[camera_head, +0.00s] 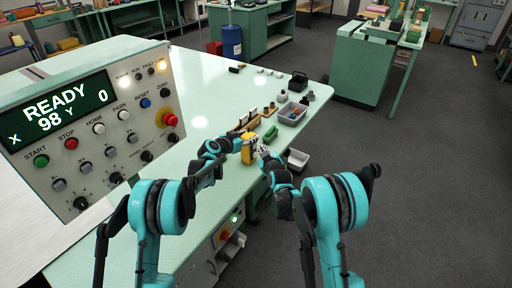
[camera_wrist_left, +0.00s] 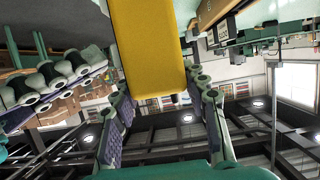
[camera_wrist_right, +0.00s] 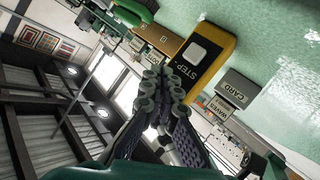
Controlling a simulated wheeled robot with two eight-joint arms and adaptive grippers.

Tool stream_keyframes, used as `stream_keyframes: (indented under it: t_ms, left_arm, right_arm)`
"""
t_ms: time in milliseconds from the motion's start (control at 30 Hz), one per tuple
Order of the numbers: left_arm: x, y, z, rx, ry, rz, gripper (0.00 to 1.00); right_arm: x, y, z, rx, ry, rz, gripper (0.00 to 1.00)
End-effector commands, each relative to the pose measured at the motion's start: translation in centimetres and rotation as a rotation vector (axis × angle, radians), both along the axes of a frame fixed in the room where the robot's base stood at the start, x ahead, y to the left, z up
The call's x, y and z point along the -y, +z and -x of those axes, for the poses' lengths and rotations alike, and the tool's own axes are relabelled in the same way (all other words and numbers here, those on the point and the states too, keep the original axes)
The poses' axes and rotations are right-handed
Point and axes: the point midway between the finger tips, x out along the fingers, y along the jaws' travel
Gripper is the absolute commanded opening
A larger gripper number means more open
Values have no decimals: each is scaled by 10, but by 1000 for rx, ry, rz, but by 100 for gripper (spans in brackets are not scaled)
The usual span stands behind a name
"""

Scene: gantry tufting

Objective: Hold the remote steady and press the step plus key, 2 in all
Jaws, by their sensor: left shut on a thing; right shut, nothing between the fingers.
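The yellow remote (camera_head: 249,152) is held upright above the table's near edge. My left gripper (camera_head: 240,146) is shut on it; the left wrist view shows its plain yellow back (camera_wrist_left: 150,45) between the fingers. My right gripper (camera_head: 264,152) is shut and empty beside the remote. In the right wrist view the remote's dark face shows a pale square key (camera_wrist_right: 195,53) and STEP lettering. The right fingertips (camera_wrist_right: 160,78) are close to that face, left of the pale key; I cannot tell whether they touch. The console display (camera_head: 55,112) reads READY, X 98, Y 0.
The control console (camera_head: 140,110) with several buttons and knobs stands at the left of the pale green table (camera_head: 215,85). A grey bin (camera_head: 292,116) and small items lie beyond my grippers. A white tray (camera_head: 298,159) is near the table edge. Open floor lies to the right.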

Motion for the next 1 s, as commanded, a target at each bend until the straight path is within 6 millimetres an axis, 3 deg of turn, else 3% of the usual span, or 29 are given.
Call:
stream_keyframes:
  t_ms: [367, 1000]
  left_arm:
    - [0, 0, 0, 0, -1, 0, 4]
    - [0, 0, 0, 0, 0, 0, 4]
  right_arm:
    - [3, 0, 2, 1, -1, 1, 0]
    - [43, 0, 31, -1, 0, 0, 0]
